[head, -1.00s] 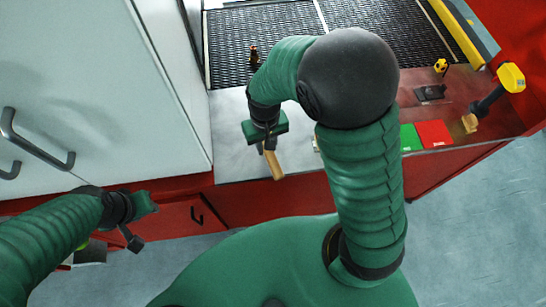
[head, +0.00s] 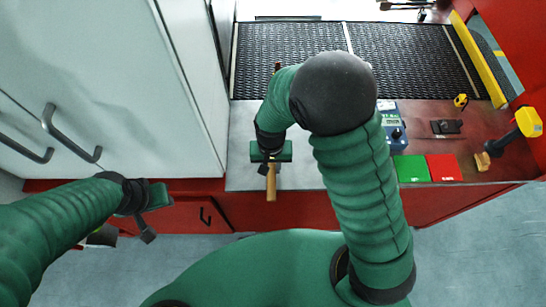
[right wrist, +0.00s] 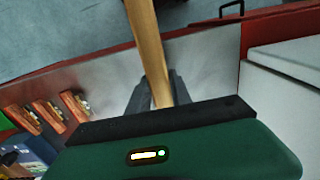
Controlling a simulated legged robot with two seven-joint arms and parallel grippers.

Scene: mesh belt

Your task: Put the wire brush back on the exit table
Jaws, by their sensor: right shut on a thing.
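The wire brush shows as a wooden handle (head: 271,187) in the head view, below my right gripper (head: 270,164). The right gripper is shut on it, and the handle also runs between the fingers in the right wrist view (right wrist: 147,50). I cannot see the bristles. The gripper and handle are over the front edge of the pale metal table top (head: 241,135), taken as the exit table. That top also shows behind the fingers in the right wrist view (right wrist: 205,62). My left gripper (head: 146,215) is at the left, off the table; its jaw state is unclear.
The dark mesh belt (head: 290,50) lies behind the table. A small brown thing (head: 277,67) shows on it. A white cabinet (head: 120,80) stands left.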

